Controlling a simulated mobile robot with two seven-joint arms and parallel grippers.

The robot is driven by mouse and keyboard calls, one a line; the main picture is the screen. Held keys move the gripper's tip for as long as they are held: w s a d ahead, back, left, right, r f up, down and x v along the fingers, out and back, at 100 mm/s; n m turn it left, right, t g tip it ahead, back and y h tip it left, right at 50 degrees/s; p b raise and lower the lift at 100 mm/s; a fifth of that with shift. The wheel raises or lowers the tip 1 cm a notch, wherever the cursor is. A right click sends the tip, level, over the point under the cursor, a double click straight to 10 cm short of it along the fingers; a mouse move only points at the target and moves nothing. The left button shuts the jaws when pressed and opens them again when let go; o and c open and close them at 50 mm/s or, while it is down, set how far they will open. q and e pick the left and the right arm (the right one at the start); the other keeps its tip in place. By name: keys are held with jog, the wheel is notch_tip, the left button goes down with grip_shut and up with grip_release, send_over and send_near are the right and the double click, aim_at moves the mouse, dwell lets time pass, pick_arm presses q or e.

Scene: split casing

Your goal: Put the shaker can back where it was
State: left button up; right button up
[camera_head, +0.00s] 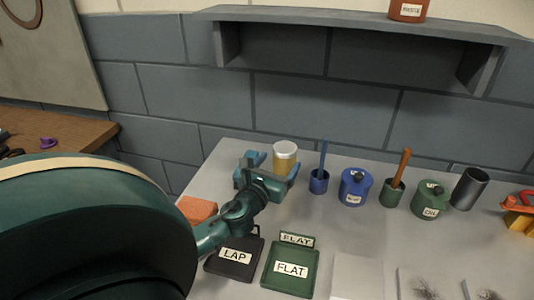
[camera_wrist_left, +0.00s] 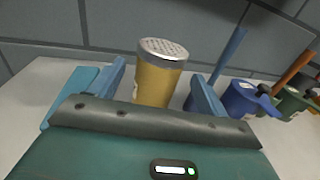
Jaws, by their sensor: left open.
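The shaker can (camera_head: 285,157) is yellow with a silver perforated lid. It stands upright at the back of the grey table, near the wall. In the left wrist view the can (camera_wrist_left: 160,82) shows between the two blue fingers. My left gripper (camera_head: 272,167) is open, with a finger to either side of the can. Gaps show beside the can in the left wrist view. The can's base is hidden behind the gripper. My right gripper is in neither view.
Right of the can stand a blue pot with a brush (camera_head: 319,182), a blue lidded jar (camera_head: 355,188), a green pot (camera_head: 392,193), a green lidded jar (camera_head: 431,200) and a dark cylinder (camera_head: 469,188). LAP (camera_head: 232,270) and FLAT (camera_head: 289,284) plates lie in front. A shelf (camera_head: 350,13) hangs above.

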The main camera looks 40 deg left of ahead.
pick_arm(q)
jog(key=b+v, duration=0.1)
jog(key=v, duration=0.8)
jog(key=shift+s+d+f+b, duration=0.1)
jog(key=shift+s+d+b, duration=0.05)
jog(key=shift+s+b, duration=0.2)
jog(key=shift+s+d, duration=0.2)
jog(key=shift+s, duration=0.5)
